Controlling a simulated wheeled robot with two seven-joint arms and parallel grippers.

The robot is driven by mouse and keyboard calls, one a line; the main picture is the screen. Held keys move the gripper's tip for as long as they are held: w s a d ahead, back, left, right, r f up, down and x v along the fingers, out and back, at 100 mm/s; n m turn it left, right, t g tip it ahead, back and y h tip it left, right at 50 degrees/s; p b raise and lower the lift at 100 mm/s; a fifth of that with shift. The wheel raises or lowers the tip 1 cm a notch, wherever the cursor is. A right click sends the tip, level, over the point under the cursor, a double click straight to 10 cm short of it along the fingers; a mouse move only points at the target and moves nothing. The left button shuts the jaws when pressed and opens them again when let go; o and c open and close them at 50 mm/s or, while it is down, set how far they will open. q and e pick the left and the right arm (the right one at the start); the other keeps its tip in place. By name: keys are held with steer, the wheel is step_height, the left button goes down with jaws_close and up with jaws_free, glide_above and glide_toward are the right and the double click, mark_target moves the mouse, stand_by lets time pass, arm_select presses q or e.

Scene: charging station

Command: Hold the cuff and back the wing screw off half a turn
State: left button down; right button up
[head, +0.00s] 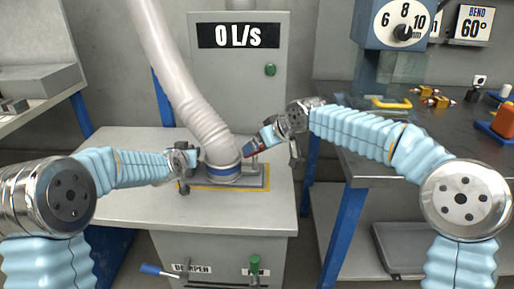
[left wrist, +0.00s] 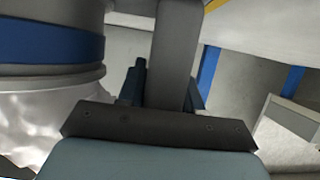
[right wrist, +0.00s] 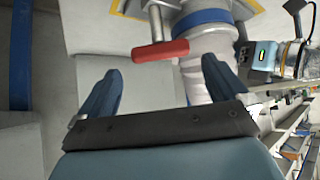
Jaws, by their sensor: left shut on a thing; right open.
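The cuff (head: 222,172) is a blue band around the lower end of the grey hose, on the bench. In the left wrist view its blue band (left wrist: 48,42) is at the left. My left gripper (head: 188,172) is at the cuff's left, shut on a grey bar (left wrist: 176,50) beside the cuff. The wing screw (right wrist: 160,51) has a red cross handle on a metal stem; it stands at the cuff's right. My right gripper (right wrist: 160,82) is open, with the red handle ahead of its fingertips and apart from them. In the head view, the right gripper partly hides the screw.
The grey hose (head: 180,90) rises up and to the left. A cabinet (head: 240,75) with a "0 L/s" display is behind. A dark table (head: 385,155) at the right holds small parts. The bench top (head: 125,205) is clear at the front left.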

mark_target(255, 159)
steer(key=shift+x, duration=2.2)
steer(key=c, duration=0.9)
steer(key=shift+o, duration=0.2)
steer(key=n+g+y, duration=0.1)
steer(key=n, duration=0.1)
steer(key=n+g+y, duration=0.1)
steer(key=n+g, duration=0.1)
steer(key=n, duration=0.1)
steer(key=n+g+y, duration=0.1)
steer(key=n, duration=0.1)
steer(key=shift+w+d+g, duration=0.2)
steer(key=shift+w+g, duration=0.1)
steer(key=shift+w, duration=0.05)
steer(key=shift+n+g, duration=0.3)
steer(key=shift+n, duration=0.2)
